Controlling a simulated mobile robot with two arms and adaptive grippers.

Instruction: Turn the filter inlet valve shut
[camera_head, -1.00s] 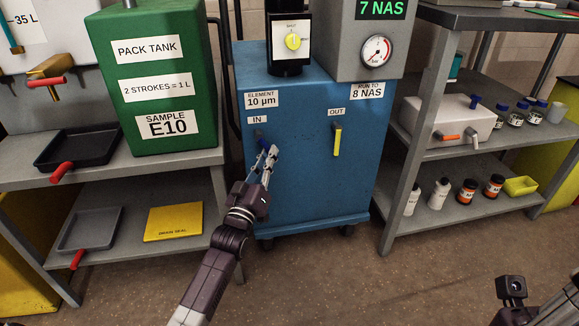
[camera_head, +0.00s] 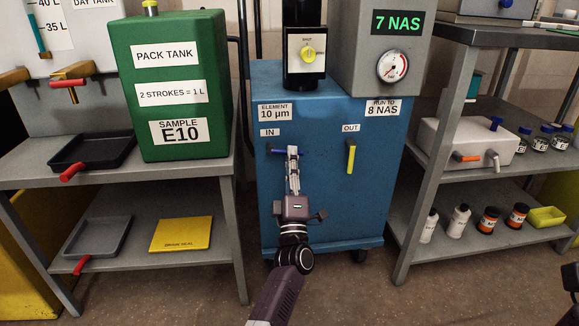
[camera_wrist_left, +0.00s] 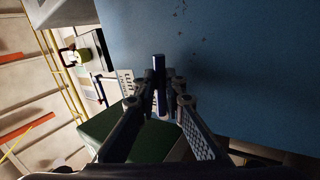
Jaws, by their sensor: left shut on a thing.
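The blue filter cart (camera_head: 330,205) stands in the middle of the head view. Its inlet valve has a blue lever (camera_head: 276,150) under the IN label (camera_head: 269,132), lying about level across the front panel. My left gripper (camera_head: 292,154) is shut on the lever near its right end. In the left wrist view the blue lever (camera_wrist_left: 159,84) stands between the two fingertips (camera_wrist_left: 162,98). The fingers hide part of the lever in the head view. My right gripper does not show; only a dark bit of my right arm is at the right edge.
The yellow OUT lever (camera_head: 351,157) hangs upright to the right of my left gripper. A grey shelf with bottles (camera_head: 459,221) stands to the right. The green pack tank (camera_head: 180,85) and a black tray (camera_head: 93,151) are on the left shelf.

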